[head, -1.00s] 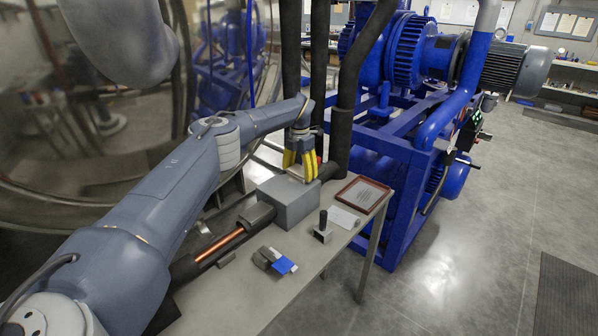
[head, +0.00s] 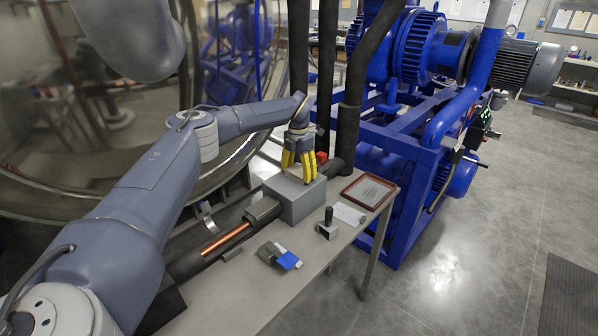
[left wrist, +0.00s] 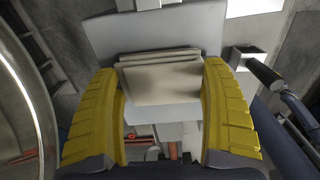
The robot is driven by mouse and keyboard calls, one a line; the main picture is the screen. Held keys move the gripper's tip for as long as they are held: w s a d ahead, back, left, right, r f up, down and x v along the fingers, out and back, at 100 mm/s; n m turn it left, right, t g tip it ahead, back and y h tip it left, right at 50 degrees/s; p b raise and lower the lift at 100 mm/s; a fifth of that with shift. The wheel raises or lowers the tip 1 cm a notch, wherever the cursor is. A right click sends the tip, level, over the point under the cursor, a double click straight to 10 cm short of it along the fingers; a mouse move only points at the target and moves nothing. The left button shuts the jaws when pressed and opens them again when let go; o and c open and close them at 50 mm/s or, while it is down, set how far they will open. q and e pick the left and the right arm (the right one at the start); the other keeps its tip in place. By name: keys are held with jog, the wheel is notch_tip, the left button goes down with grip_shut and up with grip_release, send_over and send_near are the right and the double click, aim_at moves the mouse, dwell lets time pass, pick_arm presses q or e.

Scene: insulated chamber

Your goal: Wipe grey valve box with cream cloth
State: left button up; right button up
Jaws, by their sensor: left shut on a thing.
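The grey valve box (head: 296,199) sits on the bench, in line with a dark insulated pipe. My left gripper (head: 301,175) is over its top, with the yellow fingers pointing down. In the left wrist view the folded cream cloth (left wrist: 160,80) lies between the two yellow fingers of the gripper (left wrist: 160,100), which is shut on it. The grey box (left wrist: 100,42) shows behind the cloth in that view. My right gripper is not in view.
A brown framed plaque (head: 368,191) and a white sheet (head: 348,214) lie right of the box. A small block with a black upright handle (head: 327,226) stands in front. A grey and blue item (head: 279,256) lies nearer. Dark vertical pipes (head: 350,120) rise behind the box.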

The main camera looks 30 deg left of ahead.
pick_arm(q)
jog(key=shift+r, duration=2.95)
jog(key=shift+r, duration=0.15)
jog(key=shift+r, duration=1.35)
